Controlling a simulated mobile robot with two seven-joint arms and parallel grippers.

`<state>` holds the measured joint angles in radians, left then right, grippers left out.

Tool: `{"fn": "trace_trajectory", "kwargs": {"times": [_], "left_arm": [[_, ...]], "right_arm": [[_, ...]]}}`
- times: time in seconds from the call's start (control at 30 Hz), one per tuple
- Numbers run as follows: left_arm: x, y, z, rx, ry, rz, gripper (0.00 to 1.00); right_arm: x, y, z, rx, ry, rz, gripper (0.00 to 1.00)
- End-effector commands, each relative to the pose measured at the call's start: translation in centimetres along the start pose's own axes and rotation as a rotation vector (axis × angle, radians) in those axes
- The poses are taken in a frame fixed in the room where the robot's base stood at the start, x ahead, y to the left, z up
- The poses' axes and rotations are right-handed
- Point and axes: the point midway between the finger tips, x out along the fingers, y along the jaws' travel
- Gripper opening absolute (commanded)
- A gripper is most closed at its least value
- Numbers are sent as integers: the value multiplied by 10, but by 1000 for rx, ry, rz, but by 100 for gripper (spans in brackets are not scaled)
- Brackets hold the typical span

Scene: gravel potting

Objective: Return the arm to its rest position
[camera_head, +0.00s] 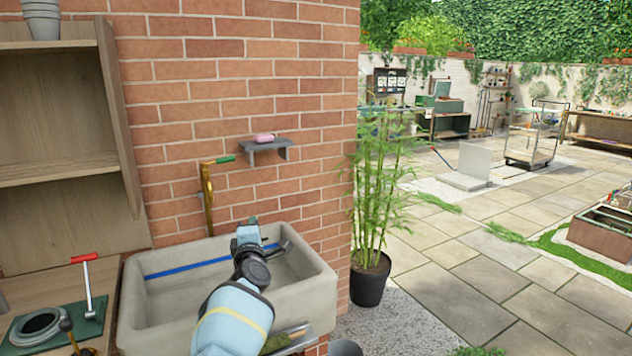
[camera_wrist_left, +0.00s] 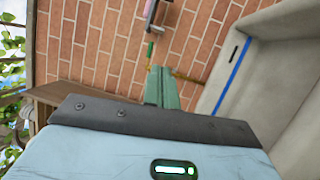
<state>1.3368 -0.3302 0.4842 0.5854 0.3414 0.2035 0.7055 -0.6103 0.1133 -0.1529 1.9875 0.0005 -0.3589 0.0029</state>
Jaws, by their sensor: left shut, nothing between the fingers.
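My left arm reaches up from the bottom of the head view over the stone sink. My left gripper (camera_head: 252,232) is over the sink basin, in front of the brick wall. In the left wrist view its green fingers (camera_wrist_left: 162,88) are shut together with nothing between them. The stone sink (camera_head: 318,276) has a blue stripe inside and also shows at the right of the left wrist view (camera_wrist_left: 285,20). My right gripper is not in view.
A brass tap (camera_head: 207,200) with a green handle stands behind the sink. Above it, a small wall shelf (camera_head: 275,145) bears a pink soap (camera_head: 265,137). A potted bamboo (camera_head: 371,283) stands to the right. A green board (camera_head: 95,322) with a red-handled tool lies left. Open paving stretches right.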

Motion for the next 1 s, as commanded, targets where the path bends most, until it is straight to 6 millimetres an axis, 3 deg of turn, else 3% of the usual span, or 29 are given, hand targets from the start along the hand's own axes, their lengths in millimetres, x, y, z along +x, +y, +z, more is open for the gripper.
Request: {"fn": "trace_trajectory", "kwargs": {"times": [0.27,0.47,0.7,1.0], "left_arm": [[-38,-85,-58,221,20,-81,0],[-96,-160,-107,460,0,-170,0],[-187,-233,-150,757,-85,-278,0],[-321,-293,-176,1095,-277,-393,0]], "right_arm": [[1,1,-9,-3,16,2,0],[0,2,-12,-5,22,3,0],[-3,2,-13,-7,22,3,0],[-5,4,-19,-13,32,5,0]]}}
